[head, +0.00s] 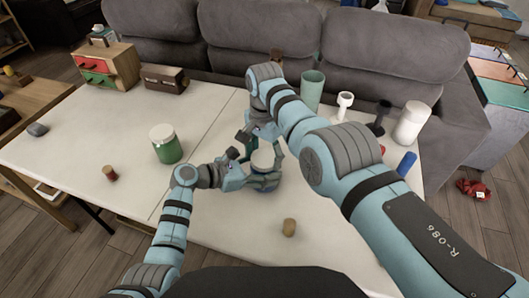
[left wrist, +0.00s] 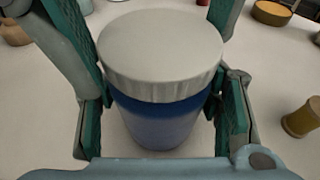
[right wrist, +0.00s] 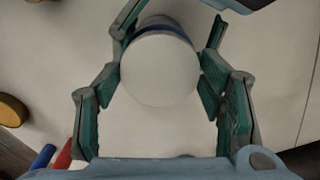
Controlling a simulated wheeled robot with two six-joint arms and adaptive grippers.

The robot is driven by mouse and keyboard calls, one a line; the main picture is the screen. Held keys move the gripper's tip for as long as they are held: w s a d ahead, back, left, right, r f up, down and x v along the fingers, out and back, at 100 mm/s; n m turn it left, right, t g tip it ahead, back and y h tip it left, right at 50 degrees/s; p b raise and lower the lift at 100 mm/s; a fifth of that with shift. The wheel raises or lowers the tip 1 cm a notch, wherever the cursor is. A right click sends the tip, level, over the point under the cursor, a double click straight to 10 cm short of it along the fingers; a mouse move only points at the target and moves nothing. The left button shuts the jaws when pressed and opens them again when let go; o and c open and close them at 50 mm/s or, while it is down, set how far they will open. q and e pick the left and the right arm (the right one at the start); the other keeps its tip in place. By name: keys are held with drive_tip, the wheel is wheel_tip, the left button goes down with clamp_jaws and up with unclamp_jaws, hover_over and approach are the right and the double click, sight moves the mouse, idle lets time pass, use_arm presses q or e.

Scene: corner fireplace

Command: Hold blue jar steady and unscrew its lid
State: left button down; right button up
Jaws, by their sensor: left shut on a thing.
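The blue jar (left wrist: 160,128) stands upright with its pale ribbed lid (left wrist: 160,52) on. In the head view the jar's body is mostly hidden and the lid (head: 263,160) shows between my grippers. My left gripper (head: 264,180) is shut on the jar's body, with its pads on both sides below the lid. My right gripper (head: 262,146) comes down from above, open, with its fingers on either side of the lid. In the right wrist view the lid (right wrist: 160,70) lies between these fingers, close to both; contact is hard to judge.
A green jar (head: 166,144) with a pale lid stands to the left. Several cups and a white canister (head: 411,122) stand at the right.

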drive_tip(key=shift+c, duration=1.2)
drive_tip(key=n, duration=0.8)
drive_tip(key=shift+n, duration=0.4)
drive_tip(key=n, duration=0.6)
drive_tip(key=shift+r, duration=0.2)
drive_tip(key=shift+r, duration=0.95)
